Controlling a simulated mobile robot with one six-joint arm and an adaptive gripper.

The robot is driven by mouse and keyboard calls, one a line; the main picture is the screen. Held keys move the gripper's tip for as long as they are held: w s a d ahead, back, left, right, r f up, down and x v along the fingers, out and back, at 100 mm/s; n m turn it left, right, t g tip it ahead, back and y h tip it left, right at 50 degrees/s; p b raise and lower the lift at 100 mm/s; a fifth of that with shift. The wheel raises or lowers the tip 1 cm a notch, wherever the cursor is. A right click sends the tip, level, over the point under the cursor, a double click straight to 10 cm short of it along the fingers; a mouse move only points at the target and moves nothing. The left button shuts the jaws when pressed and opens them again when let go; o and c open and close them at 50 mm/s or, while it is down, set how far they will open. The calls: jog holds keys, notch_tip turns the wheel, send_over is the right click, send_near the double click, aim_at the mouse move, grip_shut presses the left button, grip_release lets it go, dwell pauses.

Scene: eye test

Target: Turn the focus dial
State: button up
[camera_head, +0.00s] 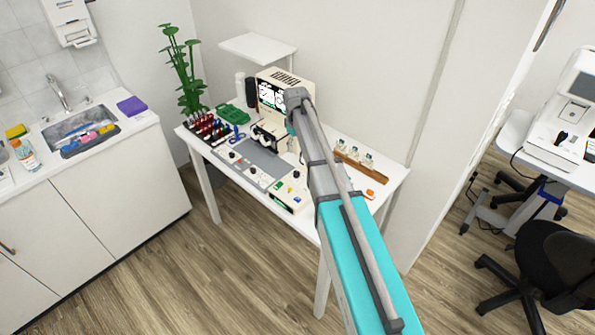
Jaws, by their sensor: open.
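A cream eye-test machine (268,83) with a lit screen (270,97) stands at the back of the white table. Below the screen is a black-and-white part (264,137) that I cannot make out clearly. A grey panel (262,160) lies in front, with small knob-like parts along its front edge, one of them at the middle (252,170). I cannot tell which part is the focus dial. My arm reaches in from the lower right and covers the machine's right side. My gripper cannot be made out; the arm may hide it.
A cream box with coloured buttons (291,190) sits at the table's front edge. A rack of red and dark items (207,128), green trays (233,113) and a plant (184,70) stand left. A wooden rack (362,165) stands right. A sink counter (95,140) is at far left.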

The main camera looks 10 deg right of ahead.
aim_at(297, 172)
jog(key=shift+f, duration=0.15)
notch_tip(297, 172, down, 14)
jog(key=b, duration=1.3)
jog(key=shift+r+b, duration=0.2)
jog(key=shift+b, duration=0.2)
jog(key=shift+d, duration=0.1)
grip_shut()
dwell(0.4)
